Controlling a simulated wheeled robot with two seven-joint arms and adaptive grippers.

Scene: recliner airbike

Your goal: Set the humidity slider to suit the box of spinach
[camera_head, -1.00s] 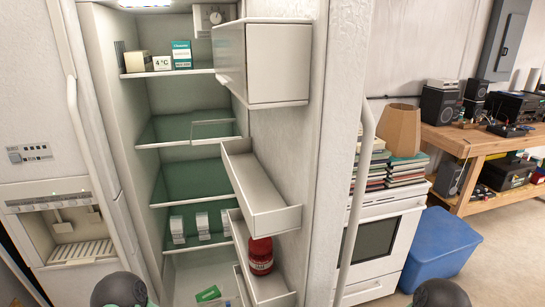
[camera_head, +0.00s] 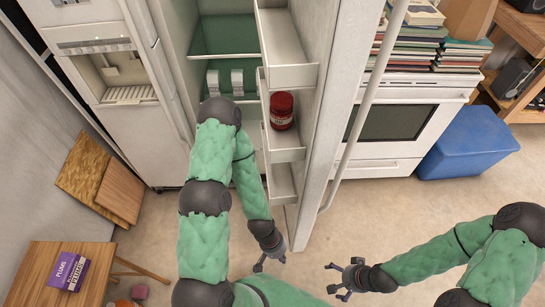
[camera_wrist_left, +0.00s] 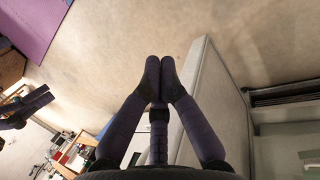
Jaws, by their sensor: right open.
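No humidity slider can be made out in these frames. The box of spinach cannot be identified for sure; a small green item (camera_wrist_left: 310,154) shows at the right edge of the left wrist view, inside the white fridge. My left gripper (camera_head: 270,260) hangs low in front of the fridge, by the lower end of its open door. In the left wrist view its fingertips (camera_wrist_left: 160,70) meet with nothing between them. My right gripper (camera_head: 346,279) is open and empty above the floor, right of the left one. My left arm hides the fridge's lower left part.
The open fridge door (camera_head: 310,120) carries bins (camera_head: 288,72), one holding a red jar (camera_head: 281,110). White cartons (camera_head: 237,82) stand on a shelf. A stove (camera_head: 400,122) and blue bin (camera_head: 468,143) stand right. A small table (camera_head: 30,262) stands front left. Floor before the door is clear.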

